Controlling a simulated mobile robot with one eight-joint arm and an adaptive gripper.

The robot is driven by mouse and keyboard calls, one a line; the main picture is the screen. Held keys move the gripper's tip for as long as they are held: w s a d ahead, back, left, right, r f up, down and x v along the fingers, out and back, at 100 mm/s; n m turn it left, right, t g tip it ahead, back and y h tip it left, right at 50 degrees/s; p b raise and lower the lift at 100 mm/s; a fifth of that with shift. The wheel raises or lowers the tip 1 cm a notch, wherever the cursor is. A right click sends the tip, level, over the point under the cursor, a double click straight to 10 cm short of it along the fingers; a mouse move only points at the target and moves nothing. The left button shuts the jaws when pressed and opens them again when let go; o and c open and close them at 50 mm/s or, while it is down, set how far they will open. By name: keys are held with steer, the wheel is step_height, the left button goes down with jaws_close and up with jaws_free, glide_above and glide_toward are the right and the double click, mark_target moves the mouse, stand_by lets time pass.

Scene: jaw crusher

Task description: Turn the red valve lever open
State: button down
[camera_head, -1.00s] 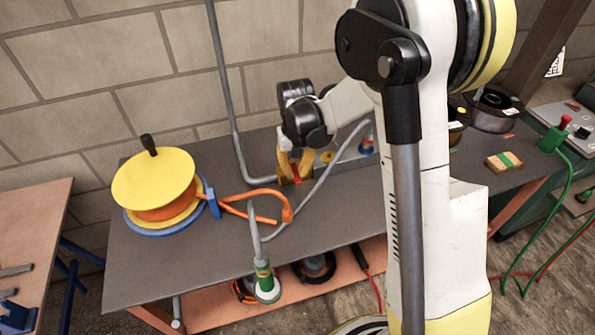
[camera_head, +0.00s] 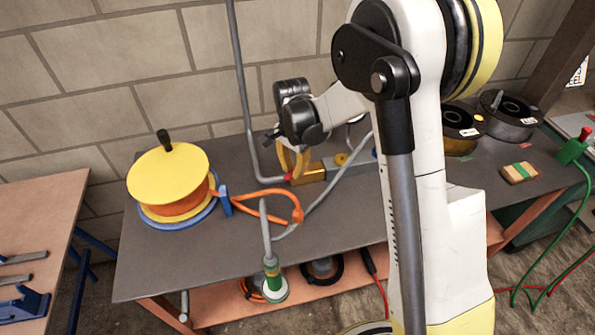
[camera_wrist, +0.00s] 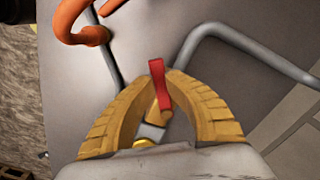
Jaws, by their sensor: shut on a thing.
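The red valve lever (camera_wrist: 160,86) shows in the wrist view between the tips of my gripper (camera_wrist: 163,78). The yellow fingers are closed around it, one on each side. In the head view my gripper (camera_head: 292,168) is low at the back of the grey bench, and only a small red part of the lever (camera_head: 288,177) shows beside the fingertips. The brass valve body (camera_head: 312,173) lies just right of the fingers. In the wrist view a brass and silver part of the valve (camera_wrist: 150,132) shows below the lever, partly hidden by the fingers.
A grey pipe (camera_head: 243,100) runs down the wall and bends along the bench toward the valve. A yellow cable reel (camera_head: 168,172) with orange cable (camera_head: 297,214) stands at left. A grey hose (camera_head: 330,190) crosses the bench. The front left bench top is clear.

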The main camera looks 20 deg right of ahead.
steer(key=m, duration=0.1)
steer(key=w+m, duration=0.1)
steer(key=m, duration=0.1)
steer(key=shift+w+a+m, duration=0.2)
steer(key=shift+a+m, duration=0.1)
steer(key=shift+w+a+m, duration=0.1)
steer(key=shift+w+m, duration=0.25)
steer(key=shift+m, duration=0.4)
steer(key=shift+w+m, duration=0.35)
steer(key=shift+m, duration=0.4)
steer(key=c, duration=1.3)
jaws_free()
steer(key=shift+w+f, duration=0.1)
steer(key=shift+c, duration=0.2)
step_height(320, 180, up, 12)
